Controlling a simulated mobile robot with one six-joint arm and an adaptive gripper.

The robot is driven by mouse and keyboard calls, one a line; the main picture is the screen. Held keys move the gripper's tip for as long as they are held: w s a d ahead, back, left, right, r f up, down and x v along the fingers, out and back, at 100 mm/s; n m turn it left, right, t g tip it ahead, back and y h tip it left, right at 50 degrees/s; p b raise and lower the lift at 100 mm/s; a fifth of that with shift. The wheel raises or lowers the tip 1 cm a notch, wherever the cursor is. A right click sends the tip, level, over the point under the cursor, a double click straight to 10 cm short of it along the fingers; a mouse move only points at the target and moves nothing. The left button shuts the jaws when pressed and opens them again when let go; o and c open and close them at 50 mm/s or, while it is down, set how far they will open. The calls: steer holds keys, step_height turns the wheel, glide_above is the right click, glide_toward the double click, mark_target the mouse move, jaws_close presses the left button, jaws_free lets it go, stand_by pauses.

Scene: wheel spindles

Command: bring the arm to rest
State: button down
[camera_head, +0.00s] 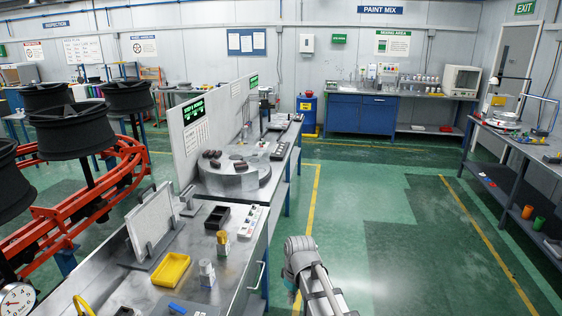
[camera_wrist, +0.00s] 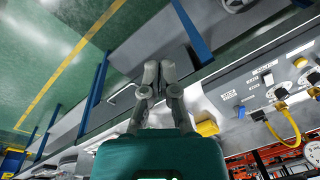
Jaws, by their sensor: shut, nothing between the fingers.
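My gripper (camera_wrist: 159,68) shows in the wrist view with its two grey fingers together and nothing between them. It is in front of the long workbench's side, over the bench edge and blue legs as that view shows them. In the head view part of my arm (camera_head: 312,275) rises at the bottom centre, just right of the workbench (camera_head: 225,262) and over the green floor. The fingers cannot be made out in the head view. The arm touches nothing that I can see.
The workbench carries a yellow tray (camera_head: 171,270), a black bin (camera_head: 217,217) and a round turntable (camera_head: 236,184) with dark parts. An orange conveyor (camera_head: 60,215) with black wheels stands left. Another bench (camera_head: 518,148) stands right. The green floor (camera_head: 400,225) between is clear.

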steer(key=s+d+m, duration=0.3)
steer(key=d+m, duration=0.1)
steer(key=d, duration=0.3)
steer(key=s+d+m+h, duration=0.1)
steer(key=s+d+m, duration=0.3)
steer(key=d, duration=0.3)
steer(key=shift+m+t, duration=0.3)
steer(key=shift+m, duration=0.1)
steer(key=shift+a, duration=0.1)
